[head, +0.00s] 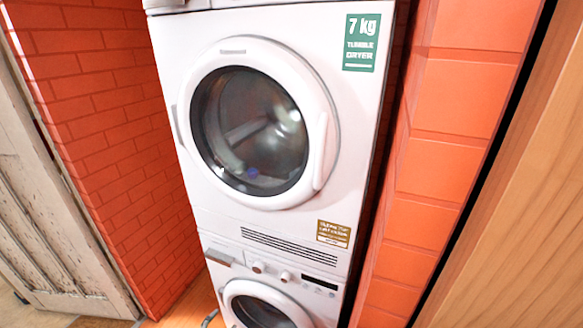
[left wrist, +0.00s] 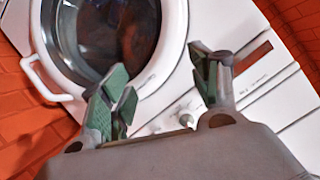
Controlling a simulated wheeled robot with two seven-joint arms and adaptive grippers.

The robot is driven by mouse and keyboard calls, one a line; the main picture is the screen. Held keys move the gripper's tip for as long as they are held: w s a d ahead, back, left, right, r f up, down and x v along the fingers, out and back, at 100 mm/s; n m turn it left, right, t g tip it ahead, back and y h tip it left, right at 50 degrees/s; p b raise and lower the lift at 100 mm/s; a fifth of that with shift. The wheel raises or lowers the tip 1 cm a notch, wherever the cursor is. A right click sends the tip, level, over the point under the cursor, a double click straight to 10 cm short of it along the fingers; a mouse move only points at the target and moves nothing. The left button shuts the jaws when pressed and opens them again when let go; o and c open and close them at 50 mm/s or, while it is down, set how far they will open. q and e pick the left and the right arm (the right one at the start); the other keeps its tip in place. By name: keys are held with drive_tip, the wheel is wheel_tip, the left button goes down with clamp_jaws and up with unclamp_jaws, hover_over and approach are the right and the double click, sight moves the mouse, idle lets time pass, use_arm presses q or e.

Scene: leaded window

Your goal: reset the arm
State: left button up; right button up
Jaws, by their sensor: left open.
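My left gripper (left wrist: 165,85) is open in the left wrist view, with its green-padded fingers spread and nothing between them. It is in front of a white machine with a round glass door (left wrist: 105,35). A pale loop handle (left wrist: 45,85) is at the door's left edge. A gap to the machine is hard to judge. My right gripper is in neither view. In the head view, the white tumble dryer (head: 210,215) has a round dark-glass door (head: 250,130) that looks shut. A small blue thing shows behind the glass.
A second white machine (head: 235,268) with knobs and a round door stands below the dryer. Orange brick walls (head: 135,150) flank the stack closely. A weathered white wooden door (head: 50,220) is at the left, and a wooden panel (head: 525,200) is at the right.

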use_arm(q)
drive_tip(key=s+a+f+n+g+y, duration=0.2)
drive_tip(key=s+a+f+g, duration=0.3)
drive_tip(key=s+f, duration=0.7)
drive_tip(key=s+a+f+n+g+y, duration=0.2)
drive_tip(key=s+a+f, duration=0.6)
drive_tip(key=f, duration=0.6)
drive_tip(key=s+d+f+n+g, duration=0.1)
drive_tip(key=s+f+g, duration=0.15)
drive_tip(key=s, duration=0.45)
drive_tip(key=s+d+f+g, duration=0.1)
drive_tip(key=s+f, duration=0.2)
drive_tip(key=s, duration=0.4)
drive_tip(key=s+d+f+n+g, duration=0.1)
drive_tip(key=s+d+f, duration=0.15)
drive_tip(key=s, duration=0.55)
drive_tip(key=d, duration=0.2)
drive_tip(key=d+f, duration=0.1)
drive_tip(key=d, duration=0.1)
drive_tip(key=shift+s, duration=0.25)
